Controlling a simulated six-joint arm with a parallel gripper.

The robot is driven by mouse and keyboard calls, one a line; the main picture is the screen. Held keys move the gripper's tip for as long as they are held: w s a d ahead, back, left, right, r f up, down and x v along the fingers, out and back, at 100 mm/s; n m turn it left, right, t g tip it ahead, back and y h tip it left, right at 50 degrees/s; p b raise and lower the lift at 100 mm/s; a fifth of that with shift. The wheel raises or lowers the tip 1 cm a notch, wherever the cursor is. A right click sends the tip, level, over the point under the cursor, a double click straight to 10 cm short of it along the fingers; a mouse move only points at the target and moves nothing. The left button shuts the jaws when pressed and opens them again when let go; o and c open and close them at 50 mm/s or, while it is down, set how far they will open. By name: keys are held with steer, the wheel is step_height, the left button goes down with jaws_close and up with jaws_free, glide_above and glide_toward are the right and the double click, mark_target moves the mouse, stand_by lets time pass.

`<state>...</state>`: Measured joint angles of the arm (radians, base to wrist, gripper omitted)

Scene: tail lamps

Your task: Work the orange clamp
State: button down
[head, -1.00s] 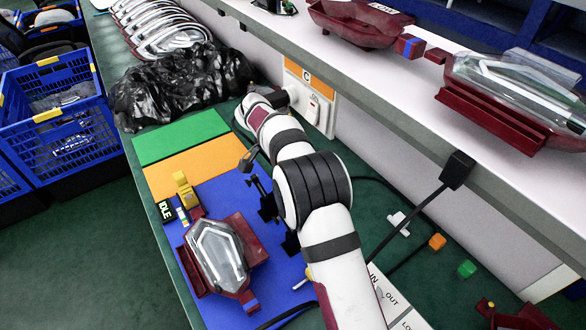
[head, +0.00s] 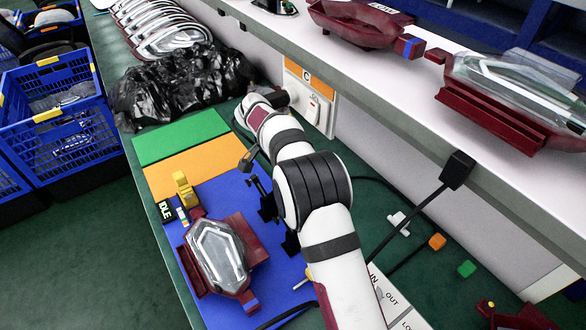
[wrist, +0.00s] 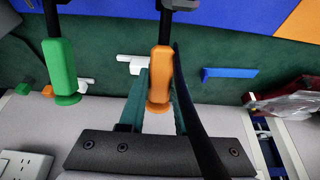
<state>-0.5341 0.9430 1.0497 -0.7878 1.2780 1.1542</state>
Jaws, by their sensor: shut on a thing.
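In the wrist view the orange clamp handle (wrist: 160,62) hangs on a dark shaft between the two fingers of my gripper (wrist: 161,95). The gripper is shut on this handle. A green clamp handle (wrist: 61,66) on a similar shaft stands to the left, apart from the fingers. In the head view my arm hides the gripper and the orange handle. Black clamp parts (head: 266,206) show beside the arm on the blue mat. A clear tail lamp (head: 217,255) with a dark red housing lies on that mat, left of the clamp parts.
A black IDLE sign (head: 166,211) and a yellow block (head: 185,189) stand near the lamp. Loose orange (head: 437,242) and green (head: 466,268) blocks lie right of my arm. A raised shelf (head: 370,75) with lamp housings runs behind. Black plastic bags (head: 175,88) lie at the far end.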

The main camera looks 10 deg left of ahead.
steer(key=shift+s+a+r, duration=0.1)
stand_by(0.7)
steer(key=r+t+h, duration=0.1)
steer(key=s+a+t+h, duration=0.1)
steer(key=t+h, duration=0.1)
steer(key=shift+s+a+r, duration=0.3)
steer(key=shift+r, duration=0.1)
steer(key=shift+s+a+r+t+h, duration=0.25)
steer(key=shift+s+a+t+h, duration=0.25)
steer(key=shift+t+h, duration=0.35)
steer(key=shift+s+a+r+t+h, duration=0.2)
steer(key=shift+s+a+t+h, duration=0.25)
steer(key=shift+t+h, duration=0.4)
steer(key=c, duration=0.6)
jaws_free()
steer(key=v, duration=1.6)
